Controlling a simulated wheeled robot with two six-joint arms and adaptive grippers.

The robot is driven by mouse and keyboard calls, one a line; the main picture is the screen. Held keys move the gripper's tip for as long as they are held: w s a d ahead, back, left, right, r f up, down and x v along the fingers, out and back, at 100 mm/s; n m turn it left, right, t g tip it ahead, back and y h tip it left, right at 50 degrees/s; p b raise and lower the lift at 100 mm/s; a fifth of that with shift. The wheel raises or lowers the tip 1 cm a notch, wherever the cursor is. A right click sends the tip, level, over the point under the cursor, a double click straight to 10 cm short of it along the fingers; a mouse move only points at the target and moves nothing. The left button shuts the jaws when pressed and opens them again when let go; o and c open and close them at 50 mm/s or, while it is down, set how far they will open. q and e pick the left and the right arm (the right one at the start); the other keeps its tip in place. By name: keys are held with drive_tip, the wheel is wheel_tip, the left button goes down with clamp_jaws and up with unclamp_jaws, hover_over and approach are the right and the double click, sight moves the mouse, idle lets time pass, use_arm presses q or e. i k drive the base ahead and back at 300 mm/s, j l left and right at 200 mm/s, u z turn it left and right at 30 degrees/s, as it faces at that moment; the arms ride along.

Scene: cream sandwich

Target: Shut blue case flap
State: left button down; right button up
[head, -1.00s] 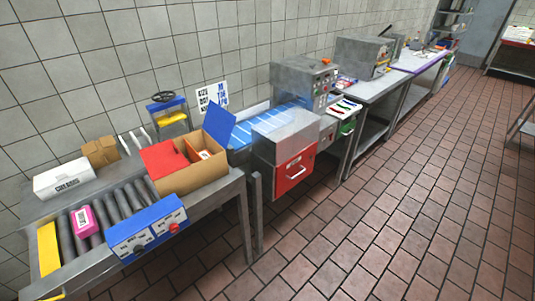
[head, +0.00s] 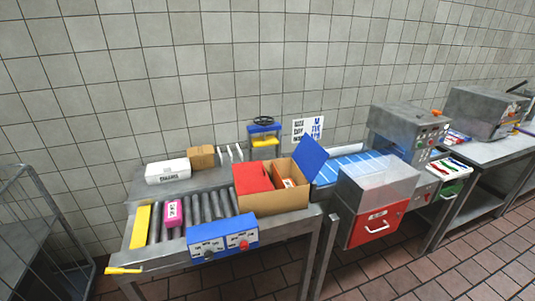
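A brown cardboard case (head: 278,201) stands at the right end of the roller conveyor in the head view. Its blue flap (head: 312,159) stands up and tilts outward at the case's right side. A red flap (head: 252,180) lies over the left part of the case's top. Between the flaps the case is open, and an orange-brown box with a white label (head: 289,183) shows inside. Neither of my grippers is in view.
A blue control box (head: 222,238) with red and grey knobs sits at the conveyor's front. A pink box (head: 174,213) lies on the rollers (head: 209,207). A white carton (head: 168,171) and small brown box (head: 201,157) stand behind. A red-fronted machine (head: 377,224) is at right.

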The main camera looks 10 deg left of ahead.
sight(310, 157)
drive_tip(key=i+l+u, duration=0.2)
drive_tip(key=l+u, duration=0.25)
drive_tip(key=i+l+u, duration=0.1)
drive_tip(key=l+u, duration=0.95)
drive_tip(key=l, duration=0.95)
drive_tip(key=k+l+u, duration=0.1)
drive_tip(key=l, duration=0.95)
